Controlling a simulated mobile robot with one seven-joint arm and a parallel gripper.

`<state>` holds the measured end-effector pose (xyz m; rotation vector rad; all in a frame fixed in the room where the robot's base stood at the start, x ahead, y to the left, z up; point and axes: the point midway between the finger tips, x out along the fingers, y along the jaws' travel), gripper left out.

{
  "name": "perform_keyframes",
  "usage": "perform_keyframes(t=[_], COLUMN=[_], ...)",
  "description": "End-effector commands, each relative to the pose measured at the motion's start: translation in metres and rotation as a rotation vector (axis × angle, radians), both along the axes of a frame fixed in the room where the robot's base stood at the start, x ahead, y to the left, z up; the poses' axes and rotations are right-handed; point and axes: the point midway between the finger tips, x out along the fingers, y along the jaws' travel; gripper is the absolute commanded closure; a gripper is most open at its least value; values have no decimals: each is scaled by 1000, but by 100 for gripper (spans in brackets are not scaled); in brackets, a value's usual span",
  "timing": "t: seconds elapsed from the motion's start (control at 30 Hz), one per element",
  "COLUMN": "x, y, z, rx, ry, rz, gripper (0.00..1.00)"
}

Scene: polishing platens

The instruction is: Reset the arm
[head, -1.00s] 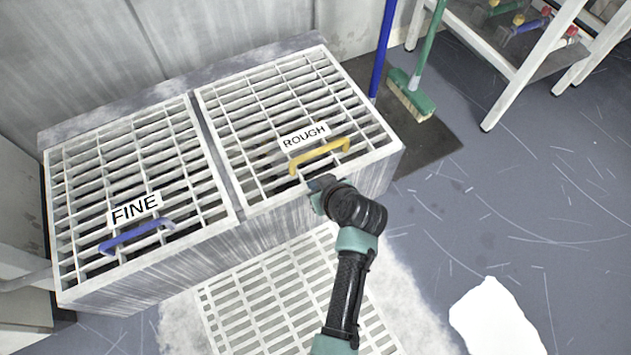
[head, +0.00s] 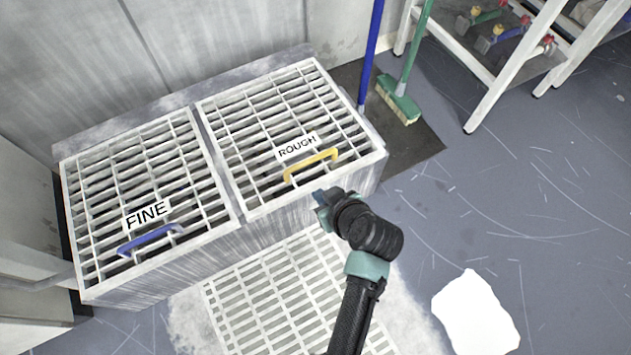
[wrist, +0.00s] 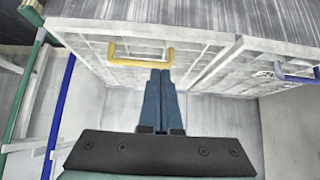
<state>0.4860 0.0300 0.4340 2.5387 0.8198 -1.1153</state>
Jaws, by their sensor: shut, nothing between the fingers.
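My gripper (wrist: 158,75) is shut and empty in the wrist view, its two blue fingers together. Beyond the fingertips in that view is the yellow handle (wrist: 128,62); I see no hold on it. In the head view my gripper (head: 322,207) is at the front of the platen box, a little in front of the ROUGH grate (head: 255,165) and its yellow handle (head: 312,166). My own wrist partly hides the fingers there. The FINE grate (head: 100,190) with its blue handle (head: 150,240) lies to the left. Both grates lie flat on the box.
A slatted floor grate (head: 265,295) lies in front of the box. A green broom (head: 400,104) and a blue pole (head: 370,55) stand at the right. A white rack (head: 492,100) is at the upper right. A white patch (head: 475,315) lies on the open floor.

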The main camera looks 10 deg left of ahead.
Motion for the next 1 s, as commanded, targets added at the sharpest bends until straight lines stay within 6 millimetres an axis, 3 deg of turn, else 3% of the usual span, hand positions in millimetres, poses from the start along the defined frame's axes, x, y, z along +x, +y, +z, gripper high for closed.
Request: perform_keyframes(t=[0.33, 0.47, 0.57, 0.73, 0.87, 1.0], x=[-2, 17, 47, 96, 115, 113], y=[-2, -7, -15, -28, -33, -34], z=[5, 31, 79, 199, 297, 406], rx=[-1, -15, -34, -37, -4, 63], ry=[-3, -59, -162, -408, -607, -827], rz=[-1, -28, -82, -208, -294, -370], gripper=[100, 100, 100, 100, 100, 100])
